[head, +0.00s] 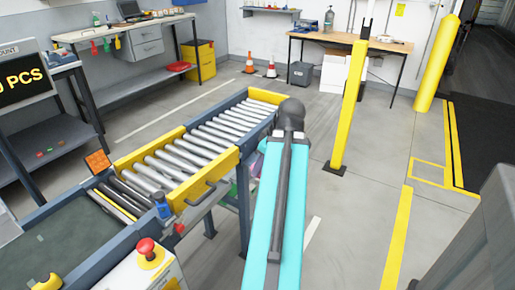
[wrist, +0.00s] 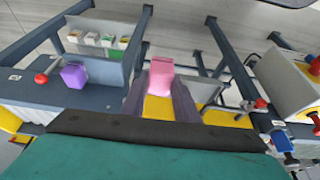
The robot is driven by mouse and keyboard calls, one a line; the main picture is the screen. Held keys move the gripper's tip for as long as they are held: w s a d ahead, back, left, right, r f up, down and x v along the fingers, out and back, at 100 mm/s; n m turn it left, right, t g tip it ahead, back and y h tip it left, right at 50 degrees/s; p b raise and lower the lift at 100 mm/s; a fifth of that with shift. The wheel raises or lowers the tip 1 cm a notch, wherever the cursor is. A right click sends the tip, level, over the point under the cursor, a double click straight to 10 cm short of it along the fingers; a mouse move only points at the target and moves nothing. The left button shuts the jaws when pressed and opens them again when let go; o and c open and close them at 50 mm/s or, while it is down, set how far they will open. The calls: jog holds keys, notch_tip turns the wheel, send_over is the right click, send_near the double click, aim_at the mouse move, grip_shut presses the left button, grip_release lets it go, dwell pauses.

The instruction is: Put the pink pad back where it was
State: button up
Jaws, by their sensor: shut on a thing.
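The pink pad (wrist: 161,78) is a small block in the middle of the wrist view. It sits between the two dark fingers of my gripper (wrist: 160,92), which is shut on it. The fingers cover its sides. A yellow surface shows below the pad in the picture, between the fingers. In the head view, my teal arm hides the gripper, and only a small pink patch (head: 254,165) shows at the arm's left edge; I cannot tell if it is the pad.
In the wrist view, a purple block (wrist: 74,76) and a red knob (wrist: 41,78) are on a blue-grey surface. White bins (wrist: 100,40) stand behind. The roller conveyor (head: 185,160) is left of my arm; a yellow post (head: 349,110) is to the right.

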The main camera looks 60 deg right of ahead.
jog(key=shift+w+d+r+p, duration=0.1)
jog(key=shift+w+d+p, duration=0.2)
jog(key=shift+p, duration=1.4)
jog(key=p, duration=0.2)
jog(key=d+p, duration=0.1)
jog(key=p, duration=0.1)
jog(key=shift+w+d, duration=0.2)
jog(key=shift+w, duration=0.15)
jog(key=d+p, duration=0.1)
jog(key=p, duration=0.3)
jog(key=shift+w, duration=0.35)
jog(key=w+d, duration=0.2)
jog(key=d, duration=0.1)
jog(key=w+d+f+p, duration=0.1)
jog(key=w+d, duration=0.1)
jog(key=d, duration=0.1)
jog(key=w+d+p, duration=0.1)
jog(key=w+d, duration=0.1)
jog(key=shift+d+f, duration=0.35)
jog(key=shift+d, duration=0.05)
jog(key=shift+f+p, duration=0.4)
jog(key=shift+f, duration=1.35)
jog(key=shift+f, duration=0.15)
